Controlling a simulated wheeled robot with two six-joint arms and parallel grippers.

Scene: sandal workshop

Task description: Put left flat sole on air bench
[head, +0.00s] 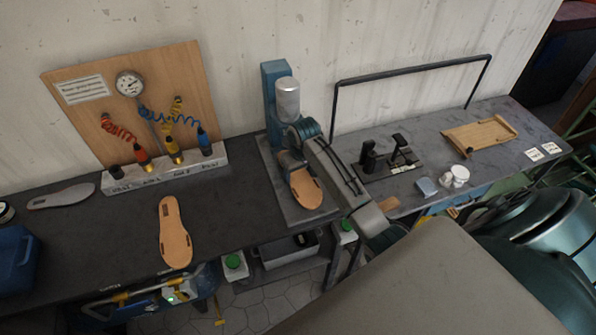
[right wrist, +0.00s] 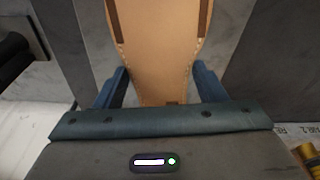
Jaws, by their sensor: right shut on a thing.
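My right gripper (head: 292,161) reaches in over the press at the middle of the bench and is shut on a tan flat sole (head: 306,190). In the right wrist view the sole (right wrist: 158,70) runs away from me between the two blue fingers, with brown strips along its edges. In the head view it shows over the press's grey base plate; I cannot tell whether it touches it. A second tan sole (head: 175,232) lies alone on the dark air bench (head: 120,232), in front of the air-hose board. Which sole is the left one I cannot tell. My left gripper is not in view.
The hose board (head: 70,125) with gauge and coloured nozzles stands at the back. A grey sole (head: 62,196) and a blue bin (head: 16,255) are at the left. The press (head: 273,80) rises behind my gripper.

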